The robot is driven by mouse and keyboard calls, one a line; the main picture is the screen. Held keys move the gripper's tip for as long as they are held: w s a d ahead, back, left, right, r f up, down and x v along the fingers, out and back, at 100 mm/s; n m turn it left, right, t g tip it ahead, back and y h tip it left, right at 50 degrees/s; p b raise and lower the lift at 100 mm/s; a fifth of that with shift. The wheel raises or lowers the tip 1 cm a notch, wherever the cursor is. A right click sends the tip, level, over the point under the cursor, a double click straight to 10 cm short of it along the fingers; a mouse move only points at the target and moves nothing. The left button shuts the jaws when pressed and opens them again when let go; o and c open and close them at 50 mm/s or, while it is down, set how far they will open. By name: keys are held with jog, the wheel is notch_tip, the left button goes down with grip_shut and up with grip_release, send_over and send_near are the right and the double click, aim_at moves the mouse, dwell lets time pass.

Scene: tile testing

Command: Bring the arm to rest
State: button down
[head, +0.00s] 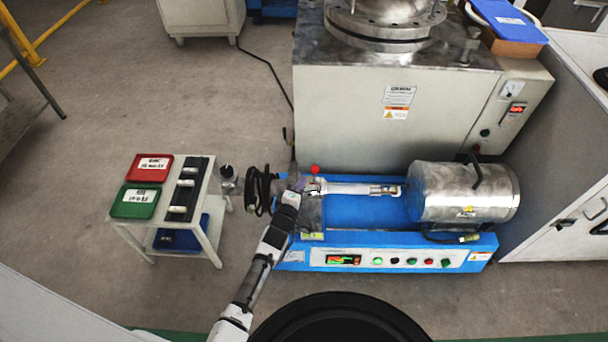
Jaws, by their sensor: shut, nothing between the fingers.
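My arm reaches up from the bottom of the head view. My gripper (300,184) is at the left end of the blue test machine (365,240), close to the red knob (315,169) and the left end of a pale horizontal shaft (348,188). The gripper is small here and its fingers are hard to make out, but it is shut with nothing held. Whether it touches the machine I cannot tell.
A steel drum (465,192) sits at the machine's right end. A small white cart (214,205) with a red tray (150,168), a green tray (135,201) and a black rack (187,190) stands left. A large grey cabinet (350,120) stands behind. Floor between cart and machine is narrow.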

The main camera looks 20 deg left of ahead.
jog(key=shift+s+r+p, duration=0.15)
jog(key=shift+s+p, duration=0.2)
jog(key=shift+s, duration=0.55)
jog(key=shift+s+r+p, duration=0.15)
jog(key=shift+s+p, duration=0.2)
jog(key=shift+s, duration=0.55)
